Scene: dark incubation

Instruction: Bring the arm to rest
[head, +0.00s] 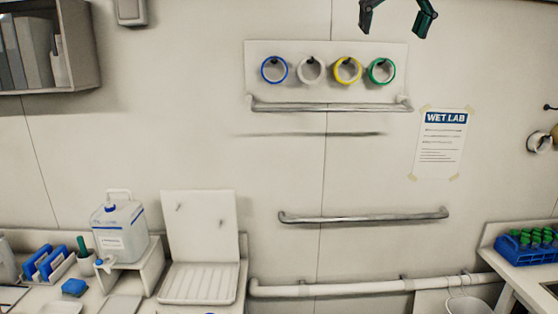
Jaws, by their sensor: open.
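My gripper (396,18) shows at the top edge of the head view, right of the middle. Its two dark fingers point down and stand apart, with nothing between them. The rest of my arm is out of the frame. The gripper appears in front of the wall, above and right of the tape board (330,50), and I see it touching nothing.
Several tape rolls hang on the board above a metal rail (330,105). A lower rail (362,217) crosses the wall. A left bench holds a water jug (120,232) and a drying rack (200,284). A blue tube rack (528,250) stands on the right bench.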

